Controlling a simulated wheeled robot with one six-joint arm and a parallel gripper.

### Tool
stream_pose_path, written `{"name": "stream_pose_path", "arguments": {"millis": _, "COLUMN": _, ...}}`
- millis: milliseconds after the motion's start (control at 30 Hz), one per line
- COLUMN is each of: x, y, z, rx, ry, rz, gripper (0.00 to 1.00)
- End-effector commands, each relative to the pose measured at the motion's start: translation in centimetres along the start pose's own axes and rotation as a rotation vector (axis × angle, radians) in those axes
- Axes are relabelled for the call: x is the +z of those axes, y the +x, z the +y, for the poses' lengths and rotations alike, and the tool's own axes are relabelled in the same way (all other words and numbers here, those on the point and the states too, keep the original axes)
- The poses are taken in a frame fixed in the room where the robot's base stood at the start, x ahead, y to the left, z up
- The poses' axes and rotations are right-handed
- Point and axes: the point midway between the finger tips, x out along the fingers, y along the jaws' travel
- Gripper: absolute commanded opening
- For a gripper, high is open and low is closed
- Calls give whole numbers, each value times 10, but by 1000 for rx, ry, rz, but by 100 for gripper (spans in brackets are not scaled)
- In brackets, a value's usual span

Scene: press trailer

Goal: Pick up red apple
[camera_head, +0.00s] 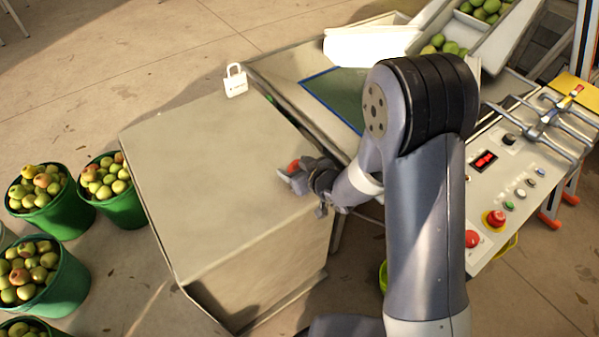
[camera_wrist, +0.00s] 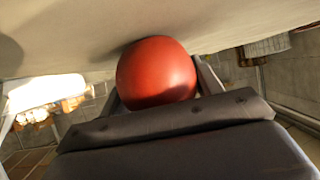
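The red apple (camera_wrist: 155,72) fills the middle of the wrist view, resting against the pale flat top of a cabinet. In the head view the apple (camera_head: 294,166) is a small red patch at my gripper's tip, near the right side of the cabinet top (camera_head: 215,170). My gripper (camera_head: 296,176) reaches in from the right, low over the top. In the wrist view its fingers (camera_wrist: 160,88) stand on both sides of the apple. Whether they press on it cannot be told.
Green buckets of apples (camera_head: 62,215) stand on the floor at left. A white padlock-shaped tag (camera_head: 235,80) is at the cabinet's far corner. A control panel with buttons (camera_head: 510,185) and a chute with green apples (camera_head: 470,25) are at right. The cabinet top's left part is clear.

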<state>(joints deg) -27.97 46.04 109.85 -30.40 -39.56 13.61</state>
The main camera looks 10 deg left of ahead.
Motion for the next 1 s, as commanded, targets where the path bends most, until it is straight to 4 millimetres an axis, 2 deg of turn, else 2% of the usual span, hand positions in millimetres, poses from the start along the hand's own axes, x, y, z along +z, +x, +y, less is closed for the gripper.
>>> {"name": "stream_pose_path", "arguments": {"millis": 67, "x": 0, "y": 0, "z": 0, "rx": 0, "ry": 0, "rz": 0, "gripper": 54}}
{"name": "stream_pose_path", "arguments": {"millis": 300, "x": 0, "y": 0, "z": 0, "rx": 0, "ry": 0, "rz": 0, "gripper": 35}}
{"name": "stream_pose_path", "arguments": {"millis": 567, "x": -2, "y": -1, "z": 0, "rx": 0, "ry": 0, "rz": 1, "gripper": 34}}
{"name": "stream_pose_path", "arguments": {"millis": 767, "x": -21, "y": -11, "z": 0, "rx": 1, "ry": -2, "rz": 4, "gripper": 34}}
{"name": "stream_pose_path", "arguments": {"millis": 1000, "x": -60, "y": -32, "z": 0, "rx": 0, "ry": -2, "rz": 6, "gripper": 34}}
